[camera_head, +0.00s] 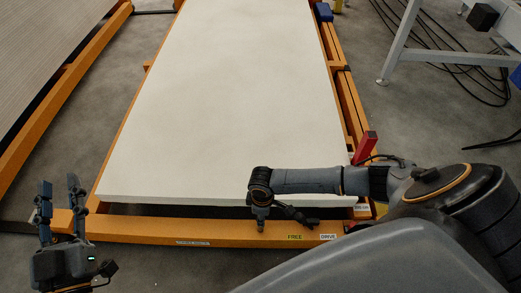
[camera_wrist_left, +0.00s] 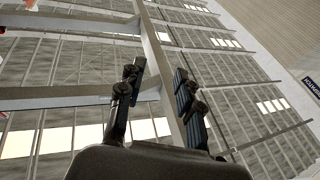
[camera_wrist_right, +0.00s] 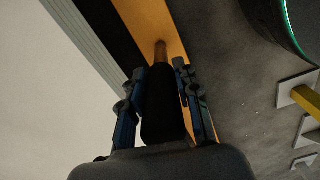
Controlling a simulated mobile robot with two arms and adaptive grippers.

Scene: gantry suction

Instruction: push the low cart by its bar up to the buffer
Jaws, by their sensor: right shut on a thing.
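The low orange frame, which looks like the cart, has its front beam (camera_head: 140,229) along the lower head view. A large white sheet (camera_head: 230,80) lies on it. In the right wrist view, my right gripper (camera_wrist_right: 160,74) is shut on a black grip (camera_wrist_right: 165,112) with a brown stem, beside an orange beam (camera_wrist_right: 158,22). In the head view, my right arm reaches left above the front beam; its fingers are hard to make out. My left gripper (camera_head: 58,184) is open and empty, pointing up left of the frame's front corner. I cannot pick out the buffer.
FREE (camera_head: 295,237) and DRIVE (camera_head: 328,236) labels sit on the front beam. A red part (camera_head: 366,146) stands at the frame's right side. Another orange frame (camera_head: 60,105) lies at left. Cables (camera_head: 455,65) and a grey stand (camera_head: 400,45) are at upper right.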

